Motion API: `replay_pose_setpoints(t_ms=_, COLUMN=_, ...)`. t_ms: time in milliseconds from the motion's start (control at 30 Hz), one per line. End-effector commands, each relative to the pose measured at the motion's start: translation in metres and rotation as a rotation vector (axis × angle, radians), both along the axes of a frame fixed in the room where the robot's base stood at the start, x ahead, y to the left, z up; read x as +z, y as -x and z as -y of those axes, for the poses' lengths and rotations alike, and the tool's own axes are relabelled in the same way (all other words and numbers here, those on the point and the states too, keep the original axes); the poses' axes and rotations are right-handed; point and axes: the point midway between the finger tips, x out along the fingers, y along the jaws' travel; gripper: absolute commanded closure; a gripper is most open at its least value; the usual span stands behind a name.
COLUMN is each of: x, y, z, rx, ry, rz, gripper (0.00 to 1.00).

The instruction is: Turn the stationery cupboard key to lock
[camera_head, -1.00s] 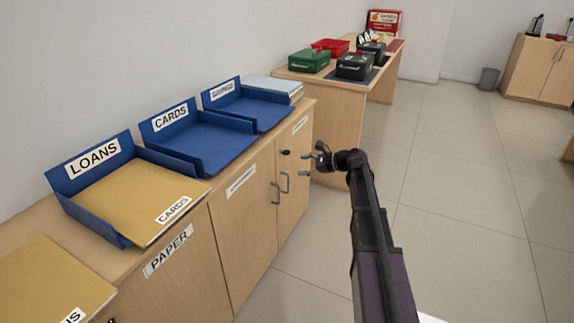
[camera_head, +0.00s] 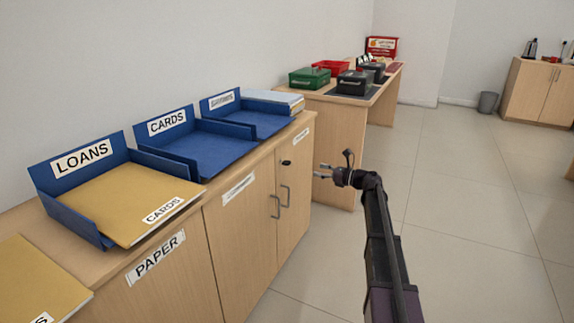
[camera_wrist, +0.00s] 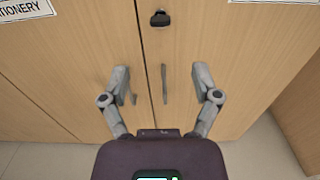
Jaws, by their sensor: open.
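The stationery cupboard (camera_head: 258,205) is a light wood unit with two doors and two grey bar handles. Its black key (camera_head: 286,163) sits high on the right door, just above the handles. In the wrist view the key (camera_wrist: 160,18) is at the top centre, near the gap between the doors. My gripper (camera_head: 318,171) is open and empty, to the right of the key and apart from the door. In the wrist view my gripper (camera_wrist: 161,84) has its fingers spread either side of the two handles, below the key in the picture. Contact is not visible.
Blue trays labelled LOANS (camera_head: 62,202) and CARDS (camera_head: 205,171) stand on the cupboard top. A desk (camera_head: 340,130) with green, red and black boxes stands behind. The tiled floor (camera_head: 450,220) to the right is clear.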

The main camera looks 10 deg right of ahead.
Motion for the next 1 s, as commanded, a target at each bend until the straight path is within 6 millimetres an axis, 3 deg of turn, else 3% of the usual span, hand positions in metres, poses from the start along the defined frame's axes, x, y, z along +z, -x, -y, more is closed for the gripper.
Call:
replay_pose_setpoints(t_ms=367, x=0.000, y=-0.008, z=-0.010, rx=0.001, ry=0.002, rz=0.001, gripper=0.20)
replay_pose_setpoints(t_ms=1000, x=0.000, y=-0.062, z=-0.083, rx=0.001, ry=0.002, rz=0.001, gripper=0.20)
